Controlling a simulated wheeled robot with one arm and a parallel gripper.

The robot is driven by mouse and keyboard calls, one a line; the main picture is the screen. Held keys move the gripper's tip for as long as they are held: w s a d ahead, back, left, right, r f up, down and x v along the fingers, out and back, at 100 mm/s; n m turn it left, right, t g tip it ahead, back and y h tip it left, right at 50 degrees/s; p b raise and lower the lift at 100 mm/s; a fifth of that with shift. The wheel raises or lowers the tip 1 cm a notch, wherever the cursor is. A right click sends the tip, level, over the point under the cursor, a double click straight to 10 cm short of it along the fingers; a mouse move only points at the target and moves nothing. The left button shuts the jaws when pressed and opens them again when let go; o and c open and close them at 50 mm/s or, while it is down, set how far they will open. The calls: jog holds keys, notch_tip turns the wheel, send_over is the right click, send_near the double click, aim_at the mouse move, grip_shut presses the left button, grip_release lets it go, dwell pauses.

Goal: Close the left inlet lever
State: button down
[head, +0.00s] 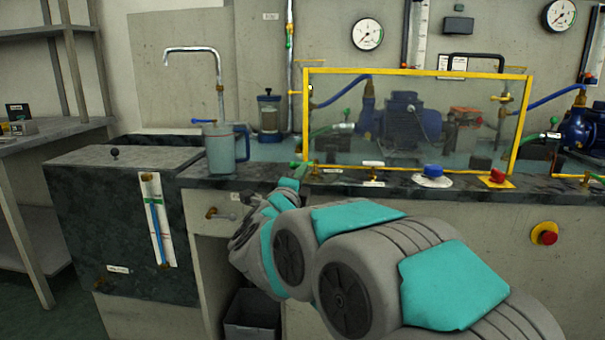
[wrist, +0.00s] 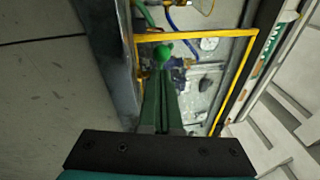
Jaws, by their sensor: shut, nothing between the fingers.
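My gripper (wrist: 162,78) has its green fingers together, with nothing seen between them. In the wrist view a round green knob (wrist: 163,52) shows just beyond the fingertips; it looks like a lever's end, but its stem is hidden and I cannot tell whether they touch. In the head view my gripper (head: 297,169) is at the counter's front edge, by the lower left corner of the yellow-framed guard (head: 306,120). Small brass fittings (head: 315,170) sit there. The inlet lever's own position is not clear, as my arm and fingers cover part of the area.
The clear guard covers a blue pump (head: 400,115) with green and blue hoses. A jug (head: 222,150) stands left of my gripper on the counter. A blue knob (head: 433,171) and red button (head: 497,176) lie along the front edge to the right.

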jog(key=shift+a, duration=0.2)
jog(key=shift+w+a+m+h+p, duration=0.2)
jog(key=shift+m+h+p, duration=0.45)
jog(key=shift+h, duration=0.35)
jog(key=shift+a+m+g+h+p, duration=0.1)
jog(key=shift+m+g+h+p, duration=0.2)
jog(key=shift+g+h, duration=0.15)
jog(key=shift+w+a+m+h+p, duration=0.15)
jog(key=shift+a+m+h+p, duration=0.2)
jog(key=shift+h, duration=0.3)
jog(key=shift+w+a+m+g+h+p, duration=0.25)
jog(key=shift+m+g+h, duration=0.3)
jog(key=shift+h, duration=0.2)
jog(key=shift+w+a+m+g+h+p, duration=0.1)
jog(key=shift+w+m+g+h+p, duration=0.15)
jog(key=shift+m+g+h, duration=0.4)
jog(key=shift+w+a+f+b, duration=0.15)
jog(key=shift+w+a+b, duration=0.15)
jog(key=shift+w+b, duration=0.15)
jog(key=shift+w, duration=0.1)
jog(key=shift+w+a+r, duration=0.1)
jog(key=shift+a+r, duration=0.05)
jog(key=shift+r, duration=0.1)
